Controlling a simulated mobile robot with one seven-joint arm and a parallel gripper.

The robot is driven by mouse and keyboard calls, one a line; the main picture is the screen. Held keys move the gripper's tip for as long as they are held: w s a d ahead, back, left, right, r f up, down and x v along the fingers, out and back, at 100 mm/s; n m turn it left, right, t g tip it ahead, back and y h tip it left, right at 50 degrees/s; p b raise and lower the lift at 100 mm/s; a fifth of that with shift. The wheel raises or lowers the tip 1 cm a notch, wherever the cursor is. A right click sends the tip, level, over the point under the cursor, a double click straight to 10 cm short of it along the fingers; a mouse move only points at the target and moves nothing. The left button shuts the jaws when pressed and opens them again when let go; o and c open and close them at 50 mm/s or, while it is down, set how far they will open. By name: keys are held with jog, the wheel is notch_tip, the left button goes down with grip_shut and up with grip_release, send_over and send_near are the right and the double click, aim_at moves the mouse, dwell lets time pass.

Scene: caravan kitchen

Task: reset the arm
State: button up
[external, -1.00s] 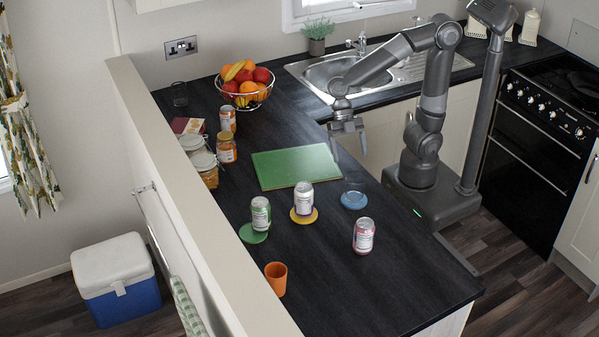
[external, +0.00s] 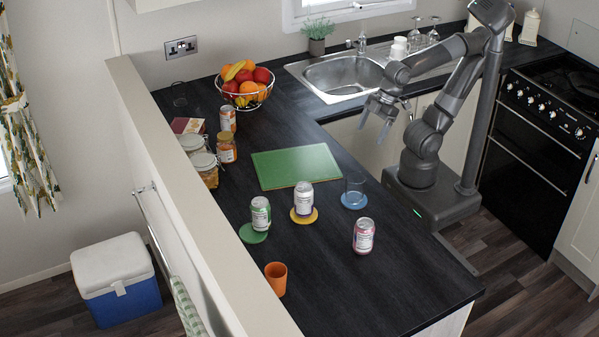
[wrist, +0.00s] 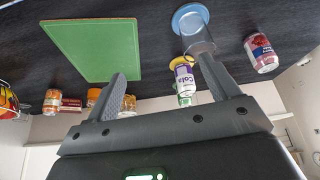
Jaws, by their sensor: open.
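My gripper (external: 374,130) is open and empty, raised in the air in front of the sink and off the counter's inner edge. In the wrist view its two fingers (wrist: 161,70) are spread with nothing gripped between them. A clear glass (external: 355,186) stands upright on a blue coaster (external: 347,206), below and apart from my gripper. In the wrist view the glass (wrist: 199,38) shows partly behind the right finger, on the blue coaster (wrist: 184,19).
A can (external: 303,197) stands on a yellow coaster, another (external: 260,213) on a green one, and a red can (external: 363,236) on the counter. A green board (external: 297,166), fruit bowl (external: 246,92), jars and an orange cup (external: 276,279) are around. The counter's front is clear.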

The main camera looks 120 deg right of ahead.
jog(key=shift+s+d+r+m, duration=0.1)
jog(key=shift+s+r+m, duration=0.1)
jog(key=shift+m, duration=0.3)
